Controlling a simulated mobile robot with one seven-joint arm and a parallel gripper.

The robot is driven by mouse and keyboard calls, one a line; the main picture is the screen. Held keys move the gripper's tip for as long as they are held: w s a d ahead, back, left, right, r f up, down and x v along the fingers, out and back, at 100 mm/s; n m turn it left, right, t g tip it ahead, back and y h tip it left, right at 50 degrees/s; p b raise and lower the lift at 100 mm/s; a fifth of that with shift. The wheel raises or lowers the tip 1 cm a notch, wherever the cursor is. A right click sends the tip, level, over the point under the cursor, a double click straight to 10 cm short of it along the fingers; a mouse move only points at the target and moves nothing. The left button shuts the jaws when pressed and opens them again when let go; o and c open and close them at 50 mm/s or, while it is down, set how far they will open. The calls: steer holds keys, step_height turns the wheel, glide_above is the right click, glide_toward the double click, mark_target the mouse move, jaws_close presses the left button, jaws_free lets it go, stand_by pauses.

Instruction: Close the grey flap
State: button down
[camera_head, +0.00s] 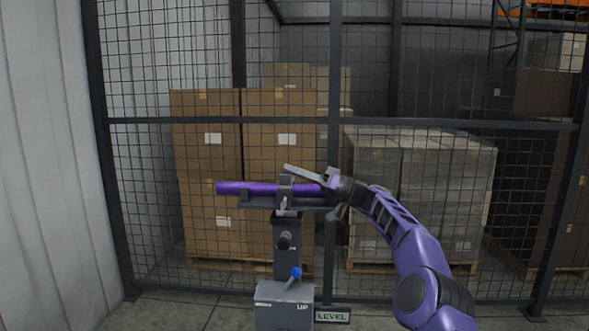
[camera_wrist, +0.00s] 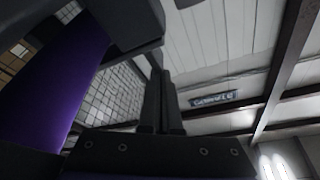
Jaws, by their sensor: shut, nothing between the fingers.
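A purple tube (camera_head: 250,188) lies level in a dark cradle (camera_head: 260,202) on top of a grey stand. A light grey bar (camera_head: 302,173), which looks like the grey flap, slants above the tube, its left end higher. A small dark upright piece stands at the middle of the cradle. My gripper (camera_head: 326,181) is at the tube's right end, by the bar's lower end; I cannot tell whether they touch. In the wrist view my gripper (camera_wrist: 160,100) has its fingers together and empty. The purple tube (camera_wrist: 55,85) and a dark block (camera_wrist: 130,25) are close on their left.
The stand's base (camera_head: 284,308) is marked UP and has a lever with a blue knob (camera_head: 296,272). A LEVEL plate (camera_head: 332,316) lies at its right. Behind are a mesh fence (camera_head: 335,122) and stacked boxes (camera_head: 208,150). A pale wall (camera_head: 45,160) is at left.

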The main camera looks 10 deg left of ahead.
steer(key=shift+s+f, duration=0.1)
steer(key=shift+f, duration=0.25)
stand_by(0.3)
